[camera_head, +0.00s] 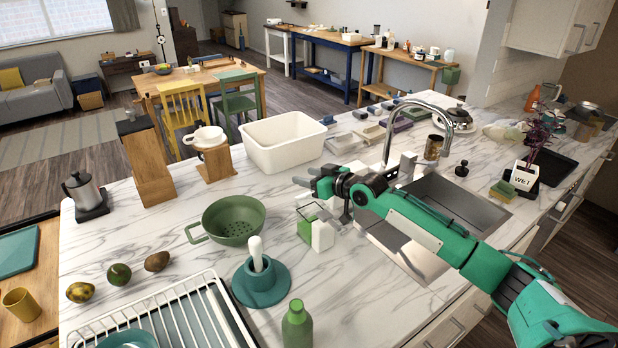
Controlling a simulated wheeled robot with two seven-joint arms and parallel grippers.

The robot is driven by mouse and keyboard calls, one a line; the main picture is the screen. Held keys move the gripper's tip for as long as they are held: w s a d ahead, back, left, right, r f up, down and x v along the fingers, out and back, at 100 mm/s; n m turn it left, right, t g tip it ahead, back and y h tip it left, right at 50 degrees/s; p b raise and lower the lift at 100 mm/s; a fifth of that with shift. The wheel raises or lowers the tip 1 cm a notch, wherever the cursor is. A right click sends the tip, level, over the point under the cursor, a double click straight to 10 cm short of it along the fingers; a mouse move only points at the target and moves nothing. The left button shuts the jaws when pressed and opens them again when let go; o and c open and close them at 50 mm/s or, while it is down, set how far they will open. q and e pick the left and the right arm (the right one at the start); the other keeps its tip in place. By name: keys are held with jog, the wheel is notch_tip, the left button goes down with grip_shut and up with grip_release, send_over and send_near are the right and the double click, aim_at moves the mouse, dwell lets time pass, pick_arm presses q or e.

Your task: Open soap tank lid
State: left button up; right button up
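A small green and white container (315,229), which looks like the soap tank, stands on the marble counter left of the sink. A thin dark frame or clear edge shows over its top, and I cannot tell whether this is its lid or whether it is open. My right gripper (305,181) reaches in from the right, past the faucet, above and behind the container. Its fingers point left, and I see no object clearly held in them. The finger gap is too small to read. My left gripper is not in view.
The faucet (388,125) and sink (450,208) lie close to my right arm. A green colander (235,221), a teal holder with a white-handled brush (260,282) and a green bottle (297,325) stand left and in front. A white basin (284,140) is behind.

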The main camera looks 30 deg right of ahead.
jog(key=shift+s, duration=0.1)
jog(key=shift+s+d+b, duration=0.2)
jog(key=shift+s+b, duration=0.1)
jog(key=shift+s, duration=0.25)
jog(key=b+v, duration=0.4)
jog(key=v, duration=0.8)
jog(key=shift+s+r, duration=0.15)
jog(key=shift+r, duration=0.1)
jog(key=shift+d, duration=0.15)
